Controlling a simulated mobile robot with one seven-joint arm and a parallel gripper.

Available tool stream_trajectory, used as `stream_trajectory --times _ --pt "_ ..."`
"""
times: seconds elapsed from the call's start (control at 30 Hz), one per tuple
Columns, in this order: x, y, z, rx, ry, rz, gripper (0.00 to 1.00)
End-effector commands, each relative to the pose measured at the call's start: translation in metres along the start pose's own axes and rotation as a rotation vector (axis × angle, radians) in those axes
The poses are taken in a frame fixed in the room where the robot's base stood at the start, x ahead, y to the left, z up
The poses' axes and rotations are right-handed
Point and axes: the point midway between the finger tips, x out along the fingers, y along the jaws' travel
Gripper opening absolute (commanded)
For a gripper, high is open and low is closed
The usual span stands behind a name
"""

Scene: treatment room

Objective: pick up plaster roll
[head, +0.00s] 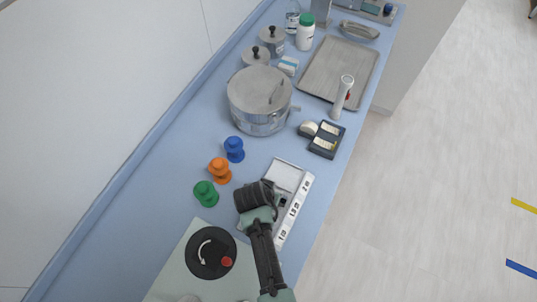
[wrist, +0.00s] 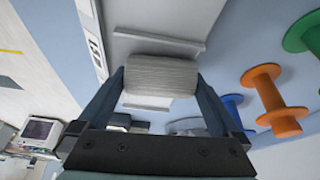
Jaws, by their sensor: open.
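The plaster roll (wrist: 160,76) is a pale grey ribbed cylinder in the wrist view, lying crosswise over a light flat holder (wrist: 190,20) with narrow raised bars. My gripper (wrist: 160,90) is open, with one finger near each end of the roll. I cannot tell whether the fingers touch it. In the head view my gripper (head: 257,198) is over the left part of the white labelled holder (head: 294,211), and the roll is hidden behind it.
Blue (head: 234,149), orange (head: 220,170) and green (head: 206,193) spools stand left of my gripper. A steel pot (head: 258,100), a dark box (head: 327,139) and a metal tray (head: 340,70) are farther back. A round black dial (head: 211,252) is in front.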

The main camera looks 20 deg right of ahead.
Motion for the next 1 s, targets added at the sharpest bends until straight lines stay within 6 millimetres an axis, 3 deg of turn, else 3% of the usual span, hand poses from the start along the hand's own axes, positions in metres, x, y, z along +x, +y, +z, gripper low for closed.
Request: stream_trajectory --times 0.23,0.6,1.0 --pt "0.0006 0.0 -0.0004 0.001 0.001 0.0 0.98" --pt "0.0002 -0.0002 -0.0007 0.0 0.002 -0.001 0.33" --pt "-0.0071 -0.0007 -0.0043 0.001 0.003 -0.002 0.33"
